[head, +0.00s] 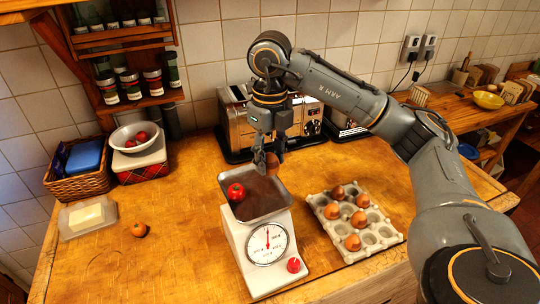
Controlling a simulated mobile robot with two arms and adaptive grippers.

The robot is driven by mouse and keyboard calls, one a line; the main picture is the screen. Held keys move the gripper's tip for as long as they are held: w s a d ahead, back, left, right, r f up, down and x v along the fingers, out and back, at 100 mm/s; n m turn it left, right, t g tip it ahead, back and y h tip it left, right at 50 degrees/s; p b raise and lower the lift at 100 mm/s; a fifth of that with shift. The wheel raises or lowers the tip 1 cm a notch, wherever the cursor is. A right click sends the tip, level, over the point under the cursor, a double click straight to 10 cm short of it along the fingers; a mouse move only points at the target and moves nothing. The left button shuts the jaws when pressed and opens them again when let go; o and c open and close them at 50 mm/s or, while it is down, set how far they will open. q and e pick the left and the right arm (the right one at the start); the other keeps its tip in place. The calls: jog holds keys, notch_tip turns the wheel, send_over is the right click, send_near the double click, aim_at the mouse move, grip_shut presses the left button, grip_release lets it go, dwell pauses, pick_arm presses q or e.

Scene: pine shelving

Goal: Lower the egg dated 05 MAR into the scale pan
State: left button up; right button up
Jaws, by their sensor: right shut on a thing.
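My right gripper (266,163) is shut on a brown egg (272,162), which the fingers partly hide. The egg is over the back part of the metal scale pan (266,203); I cannot tell whether it touches the pan. Any date on the egg is too small to read. A red tomato or apple (236,192) lies at the left of the pan. The white scale (240,243) has a round dial (267,243) on its front. My left gripper is not in view.
A grey egg tray (383,237) with several brown eggs stands right of the scale. A small red item (294,265) is at the scale's front right. A toaster (234,120) stands behind.

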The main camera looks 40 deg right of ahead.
aim_at(270, 173)
jog(key=shift+f+b, duration=1.9)
jog(key=shift+f, duration=0.65)
dwell(0.8)
jog(key=o, duration=0.8)
jog(key=shift+r, duration=0.1)
jog(key=shift+r, duration=5.95)
